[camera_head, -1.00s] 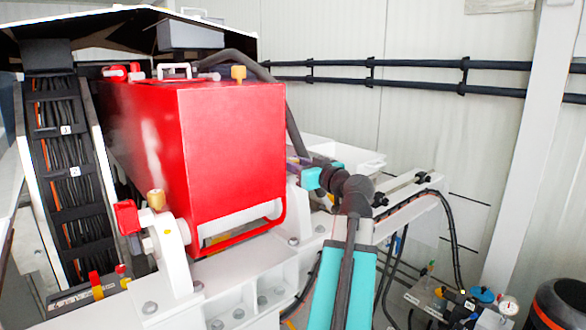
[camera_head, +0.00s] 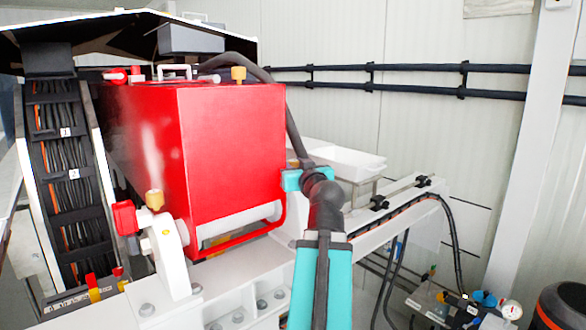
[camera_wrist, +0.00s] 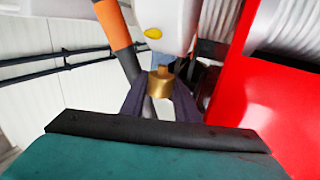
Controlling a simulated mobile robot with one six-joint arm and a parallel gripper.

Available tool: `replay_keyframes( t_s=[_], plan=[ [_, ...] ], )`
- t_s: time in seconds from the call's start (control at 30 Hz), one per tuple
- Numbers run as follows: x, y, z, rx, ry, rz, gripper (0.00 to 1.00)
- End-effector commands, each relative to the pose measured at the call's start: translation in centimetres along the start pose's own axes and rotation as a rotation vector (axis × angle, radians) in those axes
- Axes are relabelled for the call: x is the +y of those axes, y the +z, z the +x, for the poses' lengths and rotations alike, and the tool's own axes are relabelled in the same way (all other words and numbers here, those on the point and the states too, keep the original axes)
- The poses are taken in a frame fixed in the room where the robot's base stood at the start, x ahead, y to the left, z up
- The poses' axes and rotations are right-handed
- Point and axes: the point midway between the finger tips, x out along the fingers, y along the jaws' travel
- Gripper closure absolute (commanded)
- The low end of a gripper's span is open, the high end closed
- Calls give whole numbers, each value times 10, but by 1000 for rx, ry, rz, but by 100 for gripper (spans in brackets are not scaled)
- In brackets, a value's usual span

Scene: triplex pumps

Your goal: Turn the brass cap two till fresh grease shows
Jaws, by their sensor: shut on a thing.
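A brass cap (camera_wrist: 160,83) sits between the two dark fingers of my gripper (camera_wrist: 160,98) in the wrist view. The fingers are shut on its sides, and its upper end faces a grey stub below a white part. In the head view my gripper is mostly hidden behind my wrist, at the right side of the red housing. Another brass cap (camera_head: 155,200) stands on the white bracket at the front left, and another (camera_head: 238,73) on top of the red housing. I see no number on any cap, and no grease shows.
The red housing (camera_head: 228,150) stands close to the left of my arm. A black hose (camera_head: 290,120) runs down behind its right edge. A white tray (camera_head: 345,160) and a white beam (camera_head: 400,212) lie to the right. Valves and a gauge (camera_head: 510,309) are at the lower right.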

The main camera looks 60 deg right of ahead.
Motion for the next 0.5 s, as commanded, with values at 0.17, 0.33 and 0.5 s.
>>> replay_keyframes(
  t_s=[0.17, 0.33, 0.5],
  plan=[
    [-1, 0, 0, 0, 22, 0, 94],
    [0, 0, 0, -1, 31, 0, 94],
    [0, 0, 0, -1, 32, 1, 94]
  ],
)
